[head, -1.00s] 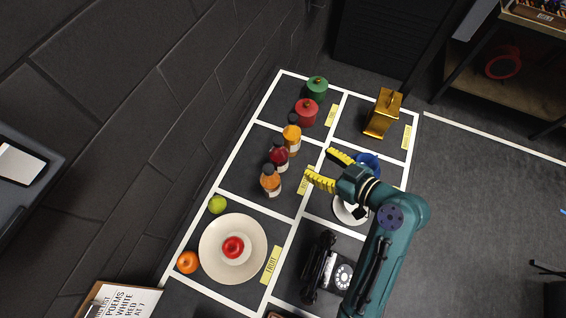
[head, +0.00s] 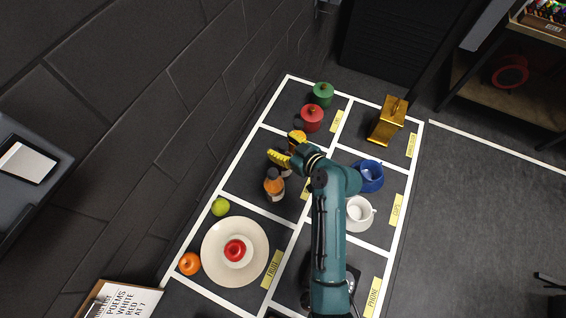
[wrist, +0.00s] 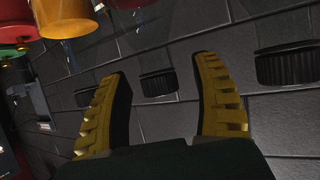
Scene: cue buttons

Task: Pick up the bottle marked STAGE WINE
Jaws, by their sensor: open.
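Bottles stand in a row in one square of the floor grid in the head view. No label is readable, so I cannot tell which is STAGE WINE. My gripper, also in the wrist view (wrist: 162,72), is open with yellow ribbed fingers apart. No bottle shows between them there; whether it touches one is unclear.
A lime (head: 221,207) and a plate (head: 212,269) with a red apple are nearer. A blue cup (head: 371,171) and white cup (head: 358,209) are right. A brick wall (head: 150,130) borders the left.

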